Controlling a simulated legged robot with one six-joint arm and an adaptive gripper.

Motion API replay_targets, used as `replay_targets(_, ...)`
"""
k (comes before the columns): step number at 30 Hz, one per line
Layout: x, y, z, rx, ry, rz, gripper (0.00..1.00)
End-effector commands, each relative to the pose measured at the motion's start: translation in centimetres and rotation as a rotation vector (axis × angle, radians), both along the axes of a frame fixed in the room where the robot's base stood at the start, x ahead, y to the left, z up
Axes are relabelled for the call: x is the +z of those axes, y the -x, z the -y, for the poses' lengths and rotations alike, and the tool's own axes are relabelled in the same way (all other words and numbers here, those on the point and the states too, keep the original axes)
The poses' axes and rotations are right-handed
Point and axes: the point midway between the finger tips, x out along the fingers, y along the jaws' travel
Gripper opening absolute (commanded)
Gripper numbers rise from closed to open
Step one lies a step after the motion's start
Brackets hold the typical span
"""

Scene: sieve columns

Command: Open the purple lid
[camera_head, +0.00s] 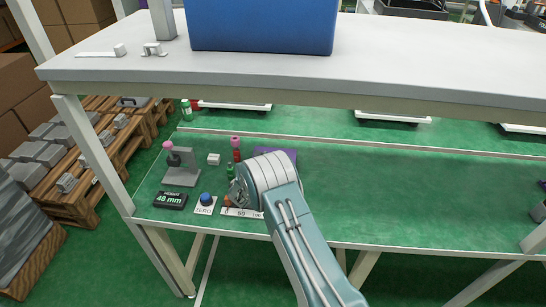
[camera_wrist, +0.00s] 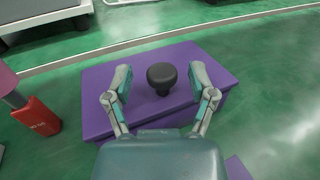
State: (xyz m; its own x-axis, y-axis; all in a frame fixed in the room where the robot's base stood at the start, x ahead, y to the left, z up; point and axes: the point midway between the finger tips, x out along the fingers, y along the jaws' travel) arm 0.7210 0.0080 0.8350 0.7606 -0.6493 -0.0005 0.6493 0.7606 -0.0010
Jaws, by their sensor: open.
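The purple lid (camera_wrist: 145,62) shows in the wrist view as a flat purple top with a round black knob (camera_wrist: 162,76) on it. The lid tops a purple box (camera_wrist: 222,104); in the head view only a sliver of purple (camera_head: 262,151) shows behind my arm. My gripper (camera_wrist: 160,85) is open, with one finger on each side of the knob. A gap shows between each finger and the knob. In the head view my own arm hides the gripper's fingers. The lid looks closed on the box.
On the glass shelf, a height gauge (camera_head: 182,165), a 48 mm display (camera_head: 170,200) and a blue button (camera_head: 206,198) sit left of my arm. The white tabletop (camera_head: 430,65) overhangs the shelf.

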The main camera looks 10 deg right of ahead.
Motion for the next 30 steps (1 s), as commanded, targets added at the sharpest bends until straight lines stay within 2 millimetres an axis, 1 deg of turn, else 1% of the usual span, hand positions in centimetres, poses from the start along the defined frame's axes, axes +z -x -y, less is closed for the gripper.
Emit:
replay_targets(4,0.02,-0.71,0.67,0.000,0.001,0.000,0.72)
replay_targets(11,0.04,-0.80,0.74,0.000,0.001,0.000,0.72)
replay_targets(12,0.04,-0.80,0.73,0.000,0.001,0.000,0.68)
replay_targets(14,0.04,-0.80,0.73,0.000,0.001,0.000,0.41)
replay_targets(15,0.04,-0.79,0.73,0.000,0.001,-0.001,0.23)
replay_targets(16,0.04,-0.79,0.73,0.000,0.001,-0.001,0.10)
replay_targets(17,0.04,-0.79,0.73,0.000,0.001,-0.001,0.00)
replay_targets(26,0.12,-0.90,0.69,0.001,-0.002,-0.005,0.00)
replay_targets(30,0.41,-1.05,0.75,-0.001,-0.011,-0.033,0.00)
